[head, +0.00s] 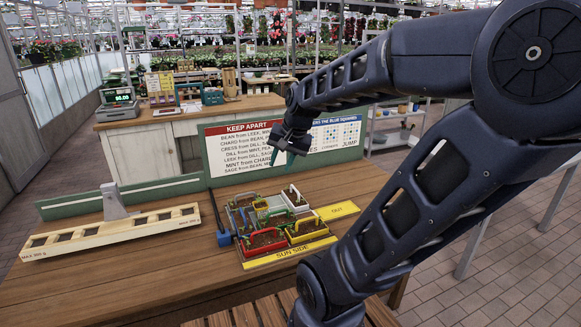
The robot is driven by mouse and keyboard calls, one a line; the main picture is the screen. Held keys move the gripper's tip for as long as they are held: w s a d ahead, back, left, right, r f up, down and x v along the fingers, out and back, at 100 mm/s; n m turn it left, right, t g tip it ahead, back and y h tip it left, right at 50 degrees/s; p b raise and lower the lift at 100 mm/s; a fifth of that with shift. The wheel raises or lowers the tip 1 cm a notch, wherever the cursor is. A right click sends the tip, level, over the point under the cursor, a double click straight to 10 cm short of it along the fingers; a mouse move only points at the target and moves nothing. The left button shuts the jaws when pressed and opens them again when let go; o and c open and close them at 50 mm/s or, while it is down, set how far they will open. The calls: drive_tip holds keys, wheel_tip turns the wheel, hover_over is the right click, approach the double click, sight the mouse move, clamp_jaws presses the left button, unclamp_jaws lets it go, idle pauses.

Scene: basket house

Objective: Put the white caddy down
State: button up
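The white caddy (299,206) sits at the back right of a grid of coloured caddies on the table, its pale handle upright. It appears to rest on the board, level with its neighbours. My gripper (283,159) is above and behind the grid, left of the white caddy and apart from it. Its two teal fingertips point down with a gap between them, and I see nothing held. A red caddy (262,241), a yellow caddy (307,230) and a green caddy (275,214) stand close by.
A yellow "OUT" strip (338,210) lies right of the grid, and a "SUN SIDE" strip (290,252) runs along its front. A blue-ended tool (223,238) lies left. A slotted wooden rack (110,232) fills the table's left. Signs (243,150) stand behind.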

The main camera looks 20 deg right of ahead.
drive_tip(key=s+r+n+h, duration=0.1)
drive_tip(key=s+n+h, duration=0.1)
drive_tip(key=s+n, duration=0.3)
drive_tip(key=shift+s+r+n, duration=0.25)
drive_tip(key=shift+s+n, duration=0.05)
drive_tip(key=shift+s, duration=0.8)
